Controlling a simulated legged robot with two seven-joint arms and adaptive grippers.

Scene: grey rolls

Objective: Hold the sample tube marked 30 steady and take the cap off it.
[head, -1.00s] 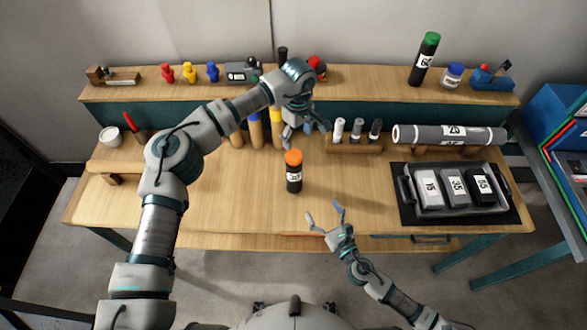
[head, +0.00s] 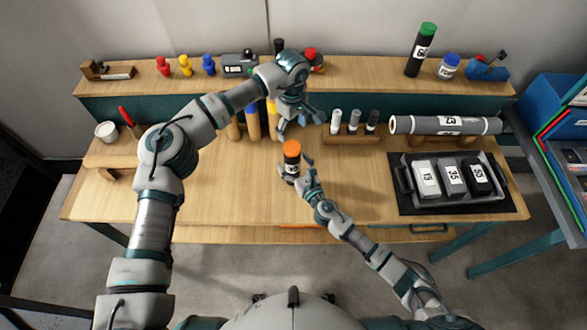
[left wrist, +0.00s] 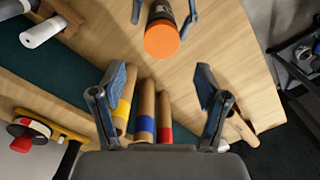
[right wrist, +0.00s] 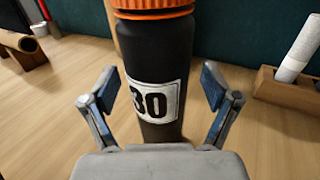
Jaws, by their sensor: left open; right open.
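The sample tube marked 30 (head: 291,170) stands upright on the table, black with a white label and an orange cap (head: 291,148). In the right wrist view the tube (right wrist: 152,65) stands between the open fingers of my right gripper (right wrist: 160,85), its label facing the camera. In the head view my right gripper (head: 296,171) has a finger at each side of the tube, below the cap. My left gripper (head: 302,128) is open and empty, above and behind the cap. In the left wrist view the cap (left wrist: 161,40) lies beyond my left gripper's fingers (left wrist: 160,85).
A rack with several small tubes (head: 352,135) stands right of my left gripper. Grey rolls (head: 445,125) and a tray of marked blocks (head: 404,180) are farther right. Tan rolls (head: 253,125) stand behind. The table left of the tube is clear.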

